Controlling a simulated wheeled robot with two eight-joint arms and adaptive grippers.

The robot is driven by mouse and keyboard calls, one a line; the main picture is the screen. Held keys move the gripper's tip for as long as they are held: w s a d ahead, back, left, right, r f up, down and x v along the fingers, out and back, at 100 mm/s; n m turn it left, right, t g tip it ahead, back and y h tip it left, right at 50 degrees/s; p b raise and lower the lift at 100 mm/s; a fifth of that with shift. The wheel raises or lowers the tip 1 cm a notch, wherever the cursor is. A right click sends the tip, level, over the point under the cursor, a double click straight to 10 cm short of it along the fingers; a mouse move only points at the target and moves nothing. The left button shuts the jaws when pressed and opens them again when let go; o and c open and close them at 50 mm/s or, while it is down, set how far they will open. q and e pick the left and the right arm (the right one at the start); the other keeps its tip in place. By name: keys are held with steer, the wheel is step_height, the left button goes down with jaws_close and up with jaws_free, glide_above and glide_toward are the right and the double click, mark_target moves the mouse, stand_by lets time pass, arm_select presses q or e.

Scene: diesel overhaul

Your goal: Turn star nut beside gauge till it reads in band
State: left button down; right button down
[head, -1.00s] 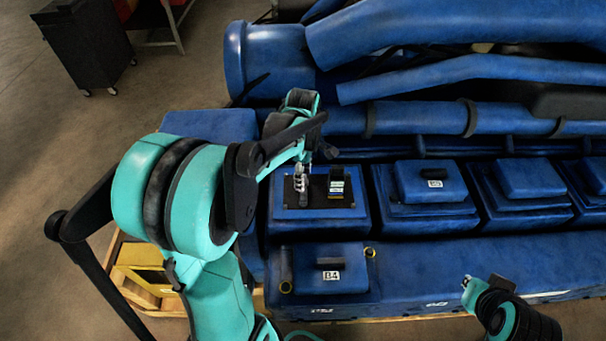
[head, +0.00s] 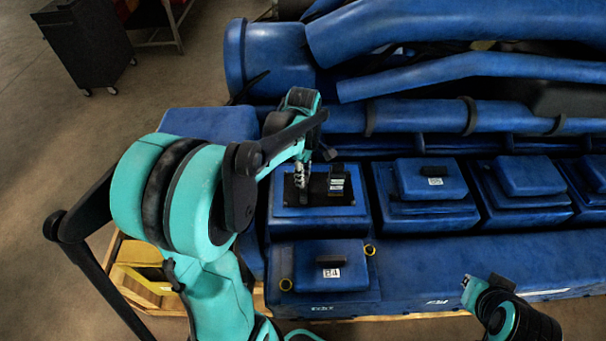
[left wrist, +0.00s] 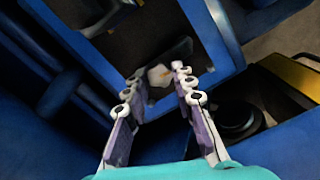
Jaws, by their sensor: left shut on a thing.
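The gauge (head: 338,182) is a small dark block with a pale face, standing on the black plate of an opened blue housing in the head view. Its reading is too small to make out. My left gripper (head: 301,180) reaches down onto the same plate, just left of the gauge. I take the held thing to be the star nut, mostly hidden by the fingers. My right gripper (head: 468,289) is apart at lower right, its jaws unclear.
A blue block with a black handle and a label (head: 330,266) sits in front of the plate. Similar lidded blue housings (head: 430,180) line up to the right. Large blue pipes (head: 450,75) run behind. A wooden pallet with yellow parts (head: 140,265) lies at left.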

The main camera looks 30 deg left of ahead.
arm_select(q)
steer(key=m+b, duration=0.1)
steer(key=m, duration=0.2)
steer(key=m+b, duration=0.1)
steer(key=m, duration=0.3)
steer(key=shift+w, duration=0.1)
steer(key=m+b, duration=0.2)
steer(key=m, duration=0.8)
steer(key=shift+b, duration=0.35)
steer(key=m, duration=0.3)
steer(key=shift+m+b, duration=0.3)
steer(key=m, duration=0.3)
steer(key=shift+m, duration=0.3)
steer(key=shift+m+b, duration=0.4)
steer(key=shift+m, duration=1.1)
steer(key=shift+r+m, duration=0.1)
steer(key=shift+m, duration=0.2)
